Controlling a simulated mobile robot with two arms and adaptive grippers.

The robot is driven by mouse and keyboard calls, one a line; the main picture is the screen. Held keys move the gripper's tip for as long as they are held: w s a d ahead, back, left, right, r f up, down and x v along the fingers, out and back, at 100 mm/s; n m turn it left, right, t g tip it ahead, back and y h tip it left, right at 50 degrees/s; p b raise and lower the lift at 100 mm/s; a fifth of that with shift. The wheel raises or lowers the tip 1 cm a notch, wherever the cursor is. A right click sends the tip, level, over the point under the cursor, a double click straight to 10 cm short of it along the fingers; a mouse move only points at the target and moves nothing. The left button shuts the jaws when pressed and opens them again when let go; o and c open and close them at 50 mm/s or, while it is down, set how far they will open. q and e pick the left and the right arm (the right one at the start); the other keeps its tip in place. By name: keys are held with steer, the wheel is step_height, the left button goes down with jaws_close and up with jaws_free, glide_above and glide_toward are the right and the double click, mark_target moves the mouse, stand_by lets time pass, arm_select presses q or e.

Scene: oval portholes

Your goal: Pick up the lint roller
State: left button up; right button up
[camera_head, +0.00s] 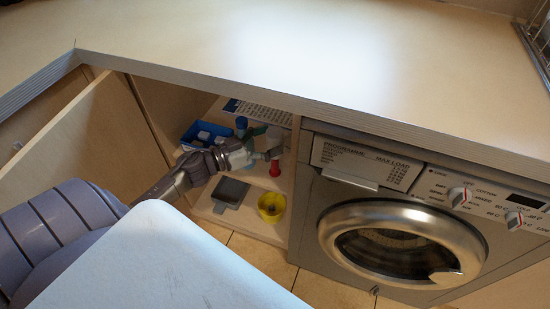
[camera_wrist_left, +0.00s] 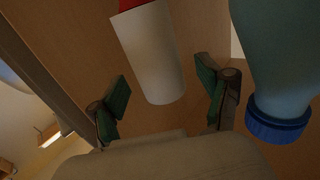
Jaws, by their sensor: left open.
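The lint roller, with a white roll (camera_wrist_left: 152,52) and a red handle, stands in the cupboard. In the head view its red lower part (camera_head: 275,168) shows on the shelf, and the upper part is largely hidden by my left gripper (camera_head: 260,146). In the left wrist view my left gripper (camera_wrist_left: 163,88) is open, its green-padded fingers on either side of the white roll, with gaps between pads and roll. I cannot tell how deep the roll sits between them. My right gripper is not in view.
A teal bottle with a blue cap (camera_wrist_left: 278,118) stands close beside one finger. The countertop (camera_head: 150,45) overhangs, with an open door (camera_head: 85,140) at left and a washing machine (camera_head: 400,225) at right.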

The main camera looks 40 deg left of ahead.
arm_select(q)
steer(key=shift+x, duration=0.95)
steer(key=shift+c, duration=0.2)
jaws_close()
